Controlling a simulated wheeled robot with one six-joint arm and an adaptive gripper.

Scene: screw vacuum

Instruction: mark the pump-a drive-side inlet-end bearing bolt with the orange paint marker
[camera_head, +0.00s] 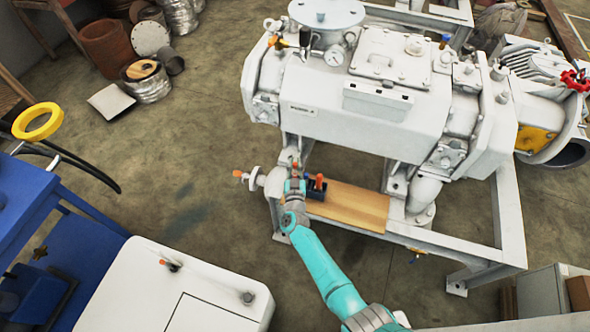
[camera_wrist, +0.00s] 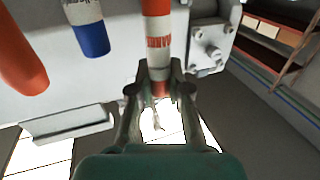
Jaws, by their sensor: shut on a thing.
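My gripper (camera_head: 296,178) is at the left end of the wooden board (camera_head: 350,205), in front of the pump (camera_head: 375,115). In the wrist view my gripper (camera_wrist: 155,85) is shut on a marker (camera_wrist: 158,40) with an orange-red body and a white printed label. The blue-capped marker (camera_wrist: 88,32) and another orange-red marker (camera_wrist: 20,58) show to its left, apart from the fingers. A dark blue marker rack (camera_head: 315,190) stands on the board just right of my gripper. Bolted end plates show at the pump's left (camera_head: 265,108) and right (camera_head: 447,155); which bolt is the inlet-end one I cannot tell.
An orange-tipped valve handle (camera_head: 246,176) sticks out left of my gripper. The white cabinet (camera_head: 175,290) and blue bench (camera_head: 40,205) stand at the left. The pump's frame (camera_head: 475,255) borders the right. Open floor (camera_head: 190,150) lies between bench and pump.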

